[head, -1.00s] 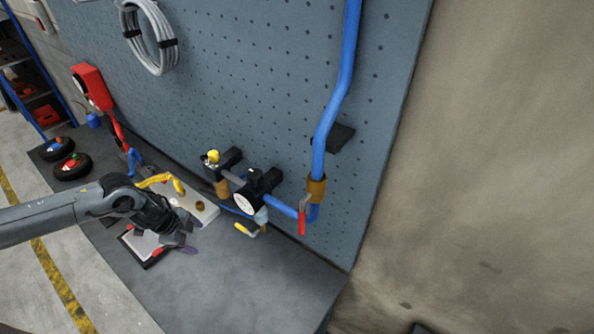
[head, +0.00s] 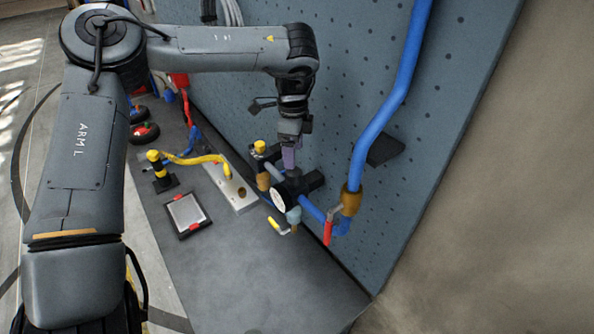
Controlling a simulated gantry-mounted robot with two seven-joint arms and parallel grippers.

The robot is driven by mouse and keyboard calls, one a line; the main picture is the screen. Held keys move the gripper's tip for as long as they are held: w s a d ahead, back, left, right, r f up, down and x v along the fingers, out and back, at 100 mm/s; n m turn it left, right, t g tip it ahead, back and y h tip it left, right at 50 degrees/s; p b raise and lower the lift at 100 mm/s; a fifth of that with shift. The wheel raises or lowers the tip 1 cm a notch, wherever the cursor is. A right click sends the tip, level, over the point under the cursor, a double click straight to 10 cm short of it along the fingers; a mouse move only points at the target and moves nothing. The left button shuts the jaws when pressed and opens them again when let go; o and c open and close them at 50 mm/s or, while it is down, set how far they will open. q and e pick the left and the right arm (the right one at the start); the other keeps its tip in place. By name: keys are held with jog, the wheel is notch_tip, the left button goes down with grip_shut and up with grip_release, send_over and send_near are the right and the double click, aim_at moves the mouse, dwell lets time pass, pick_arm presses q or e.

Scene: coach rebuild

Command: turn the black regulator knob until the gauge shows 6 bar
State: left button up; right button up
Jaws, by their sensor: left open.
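The black regulator (head: 308,182) sits on the blue pipe low on the pegboard. Its round white gauge (head: 278,199) faces left toward the bench; the needle and numbers are too small to read. My left gripper (head: 291,160) points down right above the regulator, with its purple-grey fingers at the regulator's top. The black knob there is mostly hidden by the fingers, and I cannot tell whether they touch it. The left gripper is open. My right gripper is not in view.
A red-handled valve (head: 327,232) hangs from the blue pipe (head: 392,100) just right of the regulator. A yellow-handled valve (head: 278,226) is below the gauge. A yellow hose (head: 195,160), a pale block (head: 226,186) and a framed tablet (head: 186,214) are left. The bench front is clear.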

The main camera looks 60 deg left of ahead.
aim_at(294, 172)
pick_arm(q)
notch_tip(294, 172, down, 8)
jog(key=shift+r+p, duration=0.1)
jog(key=shift+p, duration=0.75)
jog(key=c, duration=1.1)
jog(key=shift+o, duration=0.2)
jog(key=shift+m, duration=0.3)
